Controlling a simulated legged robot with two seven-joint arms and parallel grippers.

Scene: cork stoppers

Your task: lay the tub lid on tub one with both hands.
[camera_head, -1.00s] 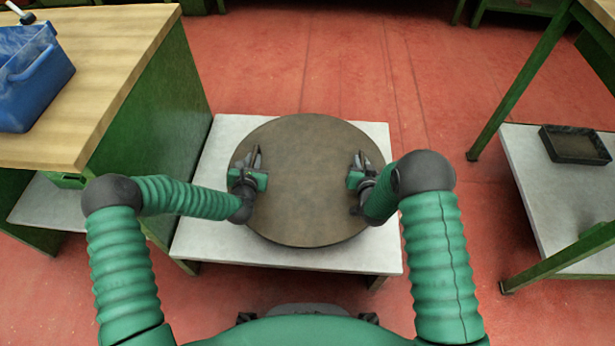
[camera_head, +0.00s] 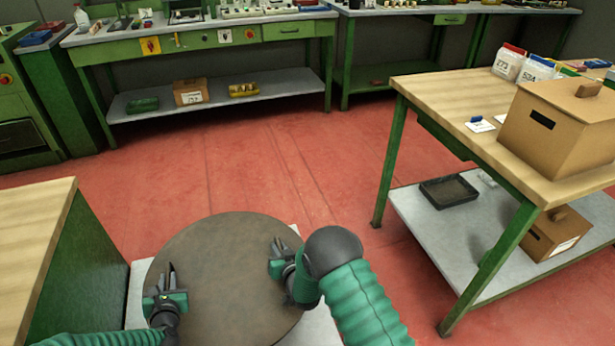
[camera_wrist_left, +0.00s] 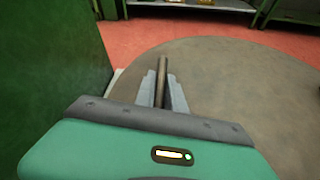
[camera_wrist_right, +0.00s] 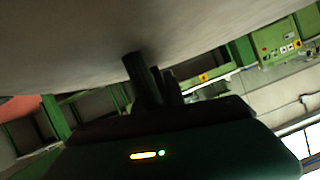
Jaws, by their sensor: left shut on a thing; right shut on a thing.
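The tub lid (camera_head: 225,295) is a large round brown disc in the lower part of the head view. It is above or on a low white table (camera_head: 137,300); I cannot tell the gap. My left gripper (camera_head: 172,280) is at the lid's left side, shut on a thin upright handle that shows between its fingers in the left wrist view (camera_wrist_left: 162,80). My right gripper (camera_head: 277,250) is at the lid's right side, shut on a dark grip part of the lid (camera_wrist_right: 140,75). Tub one is not identifiable; anything under the lid is hidden.
A wooden-topped bench (camera_head: 35,235) stands close on the left. On the right a wooden-topped table (camera_head: 445,105) carries a cardboard box (camera_head: 560,125), with a black tray (camera_head: 449,190) on its lower shelf. Red floor (camera_head: 290,155) lies open ahead, up to green benches.

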